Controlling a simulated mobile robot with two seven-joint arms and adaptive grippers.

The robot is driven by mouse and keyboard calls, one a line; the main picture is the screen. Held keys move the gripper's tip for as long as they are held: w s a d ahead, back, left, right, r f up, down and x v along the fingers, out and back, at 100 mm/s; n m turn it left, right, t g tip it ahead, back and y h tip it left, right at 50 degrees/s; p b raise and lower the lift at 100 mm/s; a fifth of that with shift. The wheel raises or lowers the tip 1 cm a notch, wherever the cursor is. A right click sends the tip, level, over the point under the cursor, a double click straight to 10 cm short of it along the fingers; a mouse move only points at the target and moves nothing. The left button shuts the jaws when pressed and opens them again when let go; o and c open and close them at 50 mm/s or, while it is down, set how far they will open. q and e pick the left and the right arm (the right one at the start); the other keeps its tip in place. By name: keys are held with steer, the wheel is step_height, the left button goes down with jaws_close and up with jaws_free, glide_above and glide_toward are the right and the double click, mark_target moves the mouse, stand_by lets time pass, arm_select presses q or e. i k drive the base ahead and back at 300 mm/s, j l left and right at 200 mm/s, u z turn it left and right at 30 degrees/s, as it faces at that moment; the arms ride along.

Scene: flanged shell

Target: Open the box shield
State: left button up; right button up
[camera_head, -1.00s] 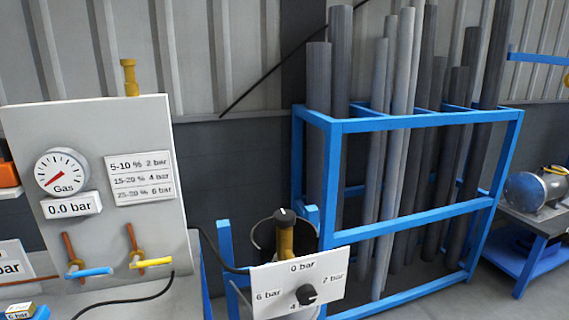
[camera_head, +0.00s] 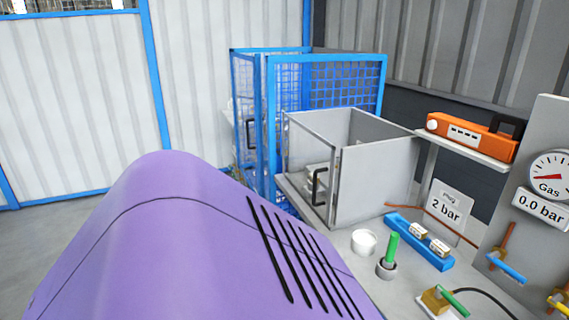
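A grey box (camera_head: 375,180) with an open top stands at the left end of the workbench. Its left-facing side has a thin-framed, see-through panel, which looks like the shield, with a black bar handle (camera_head: 318,187) near the panel's right edge. The panel appears to stand in line with the box walls, so it looks shut. Something pale lies inside, behind the panel, too unclear to name. Neither of my grippers is in view.
A blue mesh cage (camera_head: 325,77) stands behind the box. On the bench are a white cup (camera_head: 364,242), a green-handled item (camera_head: 389,256), a blue tray (camera_head: 433,261) and a gas panel (camera_head: 530,230). An orange device (camera_head: 470,136) sits on a shelf. Floor shows at the left.

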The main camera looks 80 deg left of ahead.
mark_target(334, 148)
steer(key=u, duration=2.45)
